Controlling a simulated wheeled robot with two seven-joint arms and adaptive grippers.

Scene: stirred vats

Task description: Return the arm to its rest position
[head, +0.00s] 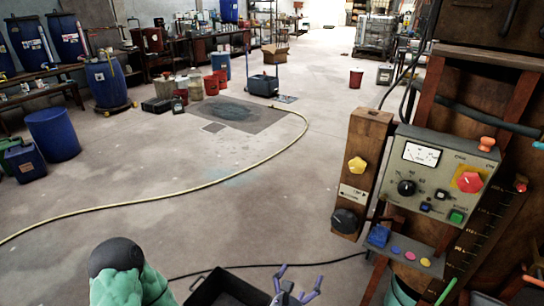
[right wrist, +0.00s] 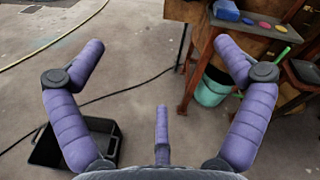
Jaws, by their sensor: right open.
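My right gripper (head: 296,284) shows at the bottom middle of the head view, with purple fingers spread and nothing between them. In the right wrist view its fingers (right wrist: 160,55) are wide apart over bare floor, left of the small shelf. A green-covered arm part of mine with a dark round cap is at the bottom left of the head view. My left gripper is not in view. The control panel (head: 440,172) with a gauge, knobs and buttons stands to the right, apart from the right gripper.
A black open bin (head: 228,290) sits on the floor by the right gripper; it also shows in the wrist view (right wrist: 105,128). A teal bucket (right wrist: 213,88) stands under the shelf. A black cable and a yellow hose (head: 200,188) cross the floor. The middle floor is mostly clear.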

